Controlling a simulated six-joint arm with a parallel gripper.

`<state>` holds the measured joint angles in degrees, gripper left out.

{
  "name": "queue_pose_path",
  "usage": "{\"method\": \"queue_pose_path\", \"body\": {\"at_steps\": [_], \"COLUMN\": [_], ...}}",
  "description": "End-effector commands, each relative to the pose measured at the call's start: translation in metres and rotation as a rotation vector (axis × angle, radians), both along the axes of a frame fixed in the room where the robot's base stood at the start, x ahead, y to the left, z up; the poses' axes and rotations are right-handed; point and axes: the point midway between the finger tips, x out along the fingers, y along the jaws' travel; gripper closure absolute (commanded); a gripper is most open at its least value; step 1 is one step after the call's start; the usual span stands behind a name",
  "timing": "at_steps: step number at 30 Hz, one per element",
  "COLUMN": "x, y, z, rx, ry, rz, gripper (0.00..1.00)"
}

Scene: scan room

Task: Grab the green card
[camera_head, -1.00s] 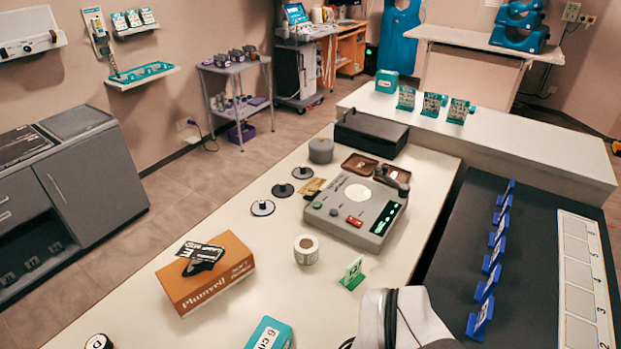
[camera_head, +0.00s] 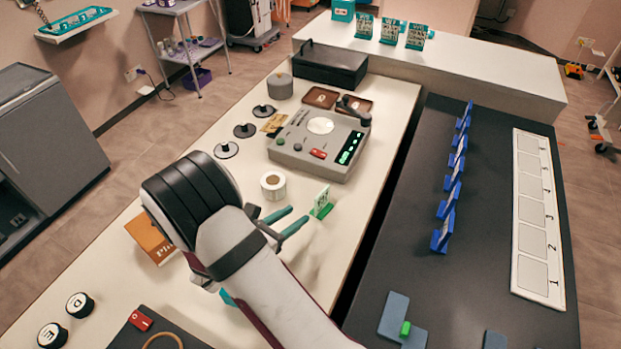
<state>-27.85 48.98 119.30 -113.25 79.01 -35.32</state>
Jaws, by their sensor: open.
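The green card (camera_head: 321,201) stands upright on the white table, right of the middle of the view. It shows a pale face with green marks and a green foot. My gripper (camera_head: 298,217) is open, with two teal fingers pointing right towards the card. The fingertips are just left of the card and look apart from it. Nothing shows between the fingers. My arm hides part of the table below and left of the card.
A grey scale-like device (camera_head: 319,146) sits behind the card. An orange-brown box (camera_head: 150,240) is partly behind my arm. Blue card holders (camera_head: 445,231) line the dark counter at right. Bare white table lies right of the card.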

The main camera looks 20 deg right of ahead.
Motion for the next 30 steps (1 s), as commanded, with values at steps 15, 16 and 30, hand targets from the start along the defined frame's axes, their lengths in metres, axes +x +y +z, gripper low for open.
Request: {"method": "queue_pose_path", "body": {"at_steps": [15, 16, 30], "x": [0.055, 0.058, 0.073], "y": [-0.090, -0.096, -0.119], "z": [-0.043, -0.045, -0.056], "rx": [0.002, 0.001, 0.002], "ry": [-0.001, -0.002, -0.001], "rz": [-0.008, -0.011, -0.007], "gripper": [0.57, 0.57, 0.70]}}
